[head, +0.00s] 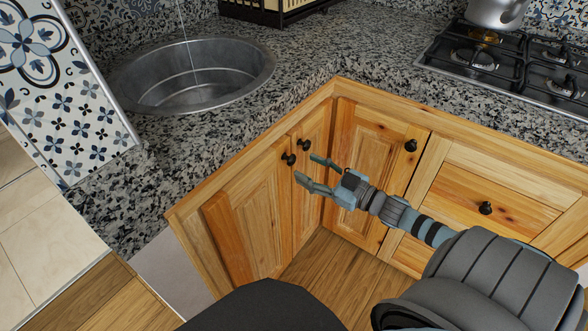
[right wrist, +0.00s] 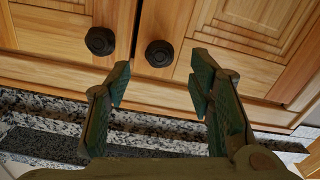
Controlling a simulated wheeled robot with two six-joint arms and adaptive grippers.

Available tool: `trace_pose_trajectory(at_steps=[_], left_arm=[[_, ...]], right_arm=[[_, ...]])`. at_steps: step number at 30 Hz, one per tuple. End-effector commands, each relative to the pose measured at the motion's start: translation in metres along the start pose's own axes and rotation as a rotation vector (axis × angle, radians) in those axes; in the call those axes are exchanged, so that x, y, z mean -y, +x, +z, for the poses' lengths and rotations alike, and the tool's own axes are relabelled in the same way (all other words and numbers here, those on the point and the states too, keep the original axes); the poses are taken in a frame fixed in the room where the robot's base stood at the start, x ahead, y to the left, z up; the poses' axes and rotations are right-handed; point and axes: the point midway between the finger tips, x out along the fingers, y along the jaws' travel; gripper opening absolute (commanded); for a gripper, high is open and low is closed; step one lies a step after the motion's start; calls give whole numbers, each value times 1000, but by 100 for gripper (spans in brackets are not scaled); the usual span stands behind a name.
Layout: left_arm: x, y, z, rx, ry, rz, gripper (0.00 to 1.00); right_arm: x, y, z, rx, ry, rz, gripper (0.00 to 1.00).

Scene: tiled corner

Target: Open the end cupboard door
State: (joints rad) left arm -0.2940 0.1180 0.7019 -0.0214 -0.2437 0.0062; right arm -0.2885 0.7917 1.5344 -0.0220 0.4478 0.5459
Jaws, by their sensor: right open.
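The wooden cupboard at the left end of the run has two doors side by side. The end door (head: 258,205) appears shut, with a round black knob (head: 289,158) near its top right corner. The neighbouring narrow door (head: 314,128) has its own black knob (head: 305,144). My right gripper (head: 307,171) is open and empty in front of these doors. In the right wrist view, one black knob (right wrist: 160,53) lies ahead between the open fingertips (right wrist: 158,85), apart from them. The other knob (right wrist: 100,40) is left of the fingers. My left gripper is not in view.
A speckled granite counter (head: 325,65) overhangs the cupboards, with a round steel sink (head: 195,75) and a gas hob (head: 515,70). Another door (head: 375,165) and a drawer (head: 490,200) stand right of the corner. Wooden floor (head: 320,265) is free before the doors.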

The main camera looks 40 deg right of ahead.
Motion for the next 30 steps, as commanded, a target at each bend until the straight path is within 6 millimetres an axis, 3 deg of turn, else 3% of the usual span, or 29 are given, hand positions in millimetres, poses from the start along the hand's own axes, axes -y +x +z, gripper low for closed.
trace_pose_trajectory(at_steps=[1,3,7,19,28,30], left_arm=[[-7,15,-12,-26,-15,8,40],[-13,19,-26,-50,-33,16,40],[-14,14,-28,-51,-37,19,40],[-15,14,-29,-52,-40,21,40],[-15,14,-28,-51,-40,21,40],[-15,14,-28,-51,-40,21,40]], right_arm=[[2,14,8,-7,-2,0,48],[1,32,6,-6,-3,5,48],[-1,48,2,-3,-1,4,48],[0,58,2,2,1,3,48],[-1,58,2,3,0,3,0],[-1,58,2,3,0,3,0]])
